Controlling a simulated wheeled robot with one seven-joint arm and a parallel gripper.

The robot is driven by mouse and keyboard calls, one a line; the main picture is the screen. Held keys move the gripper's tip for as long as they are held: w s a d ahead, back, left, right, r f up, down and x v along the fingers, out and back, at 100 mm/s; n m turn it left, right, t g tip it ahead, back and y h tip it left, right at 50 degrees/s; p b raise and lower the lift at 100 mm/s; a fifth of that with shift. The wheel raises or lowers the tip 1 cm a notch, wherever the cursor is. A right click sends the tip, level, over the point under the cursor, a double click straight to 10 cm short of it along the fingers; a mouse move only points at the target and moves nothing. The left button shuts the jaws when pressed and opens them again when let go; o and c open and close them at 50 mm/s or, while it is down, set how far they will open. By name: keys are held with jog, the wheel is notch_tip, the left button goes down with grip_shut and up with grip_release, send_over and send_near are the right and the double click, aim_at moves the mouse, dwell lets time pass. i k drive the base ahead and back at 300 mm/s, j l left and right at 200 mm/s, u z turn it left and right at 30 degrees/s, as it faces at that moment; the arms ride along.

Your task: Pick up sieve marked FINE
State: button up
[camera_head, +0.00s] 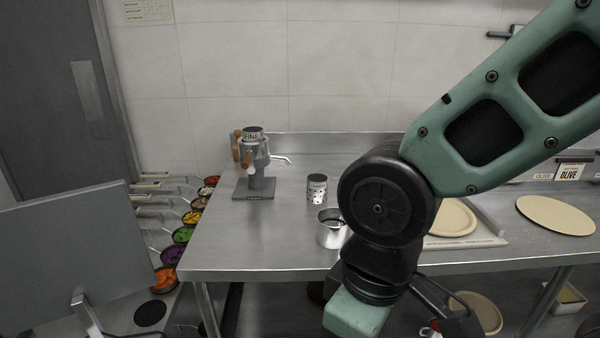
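A small metal cylinder with a pale label reading FINE (253,133) sits at the top of a grey stand-mounted device (257,165) with wooden handles and a side spout, at the left of the steel counter. Beside it on the counter stands a separate metal can with holes in its lower part (317,190); its label is too small to read. My arm crosses the right half of the picture, with its dark elbow joint over the counter's front edge. My gripper cannot be made out in this view.
A metal pot (331,229) stands near the counter's front edge, close to my elbow joint. A tray (489,240) with a round board and another round board (555,215) lie to the right. The counter's left front is clear.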

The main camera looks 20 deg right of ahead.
aim_at(250, 134)
jog(key=i+l+u, duration=0.1)
jog(key=i+u, duration=0.2)
jog(key=i, duration=0.25)
jog(key=i+l+u, duration=0.35)
jog(key=i, duration=0.15)
jog(key=i+j, duration=0.05)
jog(key=j, duration=0.05)
